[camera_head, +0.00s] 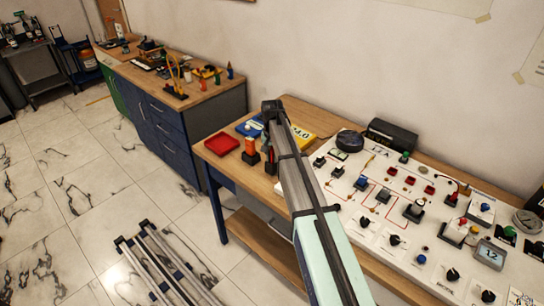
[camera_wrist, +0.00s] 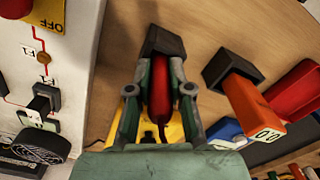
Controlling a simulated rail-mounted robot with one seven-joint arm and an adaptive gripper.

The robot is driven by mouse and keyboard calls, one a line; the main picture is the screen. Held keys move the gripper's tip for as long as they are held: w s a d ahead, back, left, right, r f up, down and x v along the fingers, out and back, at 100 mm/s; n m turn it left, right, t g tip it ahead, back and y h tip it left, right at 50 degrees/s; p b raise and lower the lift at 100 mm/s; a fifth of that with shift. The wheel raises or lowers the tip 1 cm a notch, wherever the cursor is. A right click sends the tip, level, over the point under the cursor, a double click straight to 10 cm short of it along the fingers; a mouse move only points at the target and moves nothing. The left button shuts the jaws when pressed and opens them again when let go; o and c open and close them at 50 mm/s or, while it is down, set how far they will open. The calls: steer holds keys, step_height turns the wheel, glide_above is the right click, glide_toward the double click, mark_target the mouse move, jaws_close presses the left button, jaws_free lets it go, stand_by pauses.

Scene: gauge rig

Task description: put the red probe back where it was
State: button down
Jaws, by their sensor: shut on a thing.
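The red probe (camera_wrist: 160,92) is upright between the two fingers of my gripper (camera_wrist: 161,80) in the wrist view, and the fingers are shut on it. Its far end meets a black holder (camera_wrist: 166,42). I cannot tell how deep it sits in the holder or whether it only overlaps it in the picture. A dark lead shows at its near end. In the head view my arm hides the gripper and most of the probe; a black holder (camera_head: 270,165) shows just left of the arm.
An orange-topped piece stands in a second black holder (camera_wrist: 222,66), close right of my gripper. A red tray (camera_head: 221,143) and a blue tray (camera_head: 247,128) lie nearby. A yellow meter (camera_head: 302,134) is behind my arm. The white gauge panel (camera_head: 375,215) fills the bench's right side.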

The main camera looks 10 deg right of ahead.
steer(key=c, duration=1.1)
jaws_free()
steer(key=shift+f, duration=0.1)
steer(key=shift+o, duration=0.2)
step_height(320, 180, up, 12)
steer(key=b, duration=0.3)
steer(key=shift+r, duration=0.2)
